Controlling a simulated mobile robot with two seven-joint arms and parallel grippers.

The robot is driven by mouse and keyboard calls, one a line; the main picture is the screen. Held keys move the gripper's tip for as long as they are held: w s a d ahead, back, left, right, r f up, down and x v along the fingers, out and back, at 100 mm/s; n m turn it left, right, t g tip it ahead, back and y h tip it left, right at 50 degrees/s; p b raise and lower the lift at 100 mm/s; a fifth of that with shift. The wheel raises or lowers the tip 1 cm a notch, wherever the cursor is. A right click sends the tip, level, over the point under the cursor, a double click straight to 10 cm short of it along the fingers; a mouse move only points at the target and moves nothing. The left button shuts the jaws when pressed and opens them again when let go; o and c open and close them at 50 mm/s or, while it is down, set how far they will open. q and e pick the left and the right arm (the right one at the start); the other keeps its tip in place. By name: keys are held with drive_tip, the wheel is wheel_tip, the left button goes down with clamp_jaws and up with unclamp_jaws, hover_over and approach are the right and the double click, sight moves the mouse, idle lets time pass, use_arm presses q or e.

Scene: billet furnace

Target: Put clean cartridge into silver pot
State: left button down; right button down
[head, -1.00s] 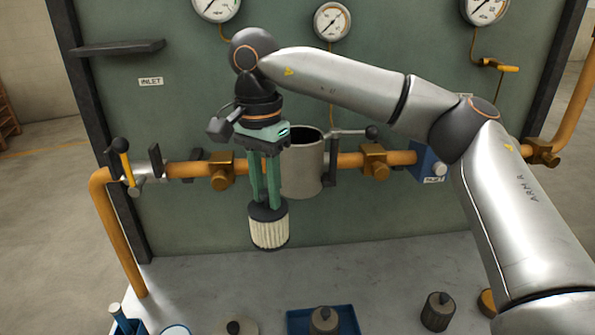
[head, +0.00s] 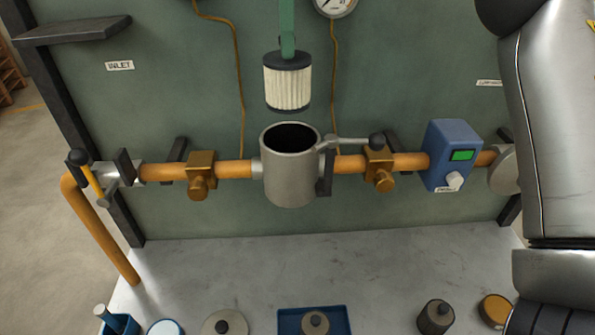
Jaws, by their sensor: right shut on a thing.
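The clean cartridge (head: 287,88), pale and pleated with dark end caps, hangs upright in the air just above the silver pot. My right gripper (head: 288,45) is shut on its top; only the green fingers show at the top edge of the head view, and the rest of the gripper is cut off. The silver pot (head: 290,175) is fixed in the orange pipe line, with its round dark mouth open. The cartridge is apart from the pot, with a small gap between its lower end and the rim. My left gripper is not in view.
A lever handle (head: 352,142) sticks out at the pot's right rim. Brass valves (head: 201,177) and a blue box (head: 452,157) sit along the pipe. On the bench below are a blue tray (head: 285,322), a dark cartridge (head: 436,318) and a round lid (head: 224,327).

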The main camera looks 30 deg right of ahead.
sight(289, 72)
drive_tip(key=shift+w+d+r, duration=0.1)
drive_tip(key=shift+d, duration=0.05)
wheel_tip(289, 72, down, 18)
drive_tip(key=shift+r+b, duration=0.1)
drive_tip(key=shift+b, duration=0.4)
drive_tip(key=shift+f, duration=0.25)
drive_tip(key=c, duration=0.7)
unclamp_jaws()
drive_tip(key=shift+r, duration=0.1)
wheel_tip(289, 72, up, 12)
drive_tip(key=shift+r+p, duration=0.1)
drive_tip(key=shift+p, duration=0.4)
